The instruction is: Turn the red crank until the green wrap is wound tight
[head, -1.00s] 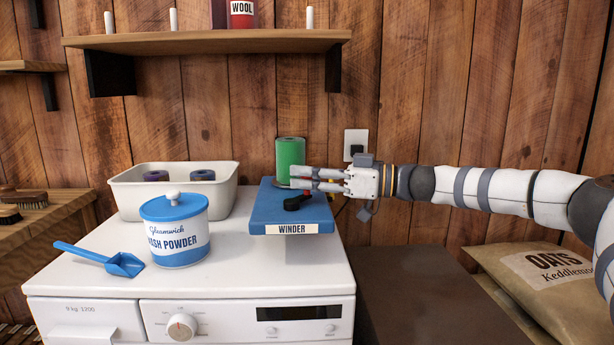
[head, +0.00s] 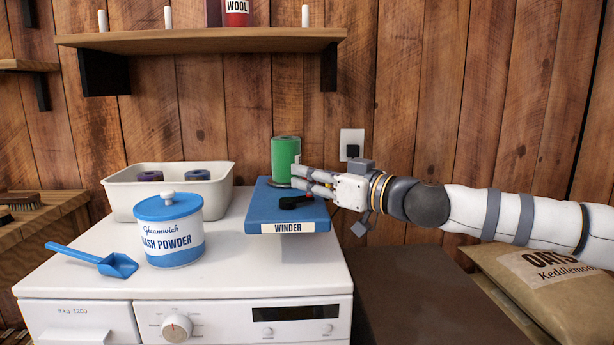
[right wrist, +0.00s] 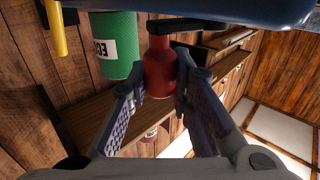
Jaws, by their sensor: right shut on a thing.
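The blue winder (head: 275,213) sits on the white machine at its right rear, with a "WINDER" label on its front. The green wrap (head: 285,152) stands upright as a roll at its back; it also shows in the right wrist view (right wrist: 114,45). The crank's black arm (head: 295,202) lies low over the winder's top. My right gripper (head: 297,179) reaches in from the right over the winder. In the right wrist view its fingers are shut on the red crank handle (right wrist: 159,70). In the head view the fingers mostly hide this handle. My left gripper is out of view.
A wash powder tub (head: 172,242), a blue scoop (head: 115,264) and a cream bin (head: 120,200) with two dark rolls stand left of the winder. A shelf (head: 205,40) hangs above. An oats sack (head: 535,270) lies at right.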

